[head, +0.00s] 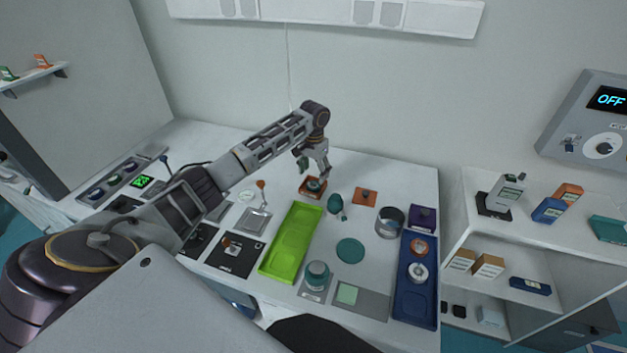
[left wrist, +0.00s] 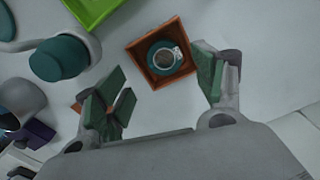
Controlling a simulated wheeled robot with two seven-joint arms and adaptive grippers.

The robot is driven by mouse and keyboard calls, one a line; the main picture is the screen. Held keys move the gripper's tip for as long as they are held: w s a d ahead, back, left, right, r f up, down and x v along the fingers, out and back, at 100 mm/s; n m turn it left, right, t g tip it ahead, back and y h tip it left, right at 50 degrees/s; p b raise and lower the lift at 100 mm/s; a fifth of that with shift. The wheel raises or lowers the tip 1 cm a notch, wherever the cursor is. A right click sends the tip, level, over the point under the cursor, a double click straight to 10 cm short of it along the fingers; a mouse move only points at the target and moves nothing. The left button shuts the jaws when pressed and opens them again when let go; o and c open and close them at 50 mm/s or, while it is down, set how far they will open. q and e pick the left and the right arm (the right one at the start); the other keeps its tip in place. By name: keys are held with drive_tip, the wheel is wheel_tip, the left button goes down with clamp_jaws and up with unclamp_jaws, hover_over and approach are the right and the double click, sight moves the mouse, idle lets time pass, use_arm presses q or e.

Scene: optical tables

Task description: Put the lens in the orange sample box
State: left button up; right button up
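The orange sample box (head: 312,196) is a small open square box near the back of the white table. It also shows in the left wrist view (left wrist: 181,71). A round teal-rimmed piece with a grey centre and a small label, seemingly the lens (left wrist: 164,56), sits inside the box; it shows small in the head view (head: 315,184). My left gripper (head: 314,169) is just above the box. In the left wrist view its fingers (left wrist: 160,87) are wide apart with nothing between the tips, clear of the lens. My right gripper is not in view.
A bright green tray (head: 290,243) lies left of centre. A teal-headed piece (head: 335,204), a flat orange piece (head: 365,196) and a grey cylinder (head: 389,224) stand right of the box. A blue tray (head: 415,305) is at the right edge. The wall is behind.

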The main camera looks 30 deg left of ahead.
sight(314, 186)
use_arm(q)
wheel_tip(314, 186, up, 7)
idle(0.4)
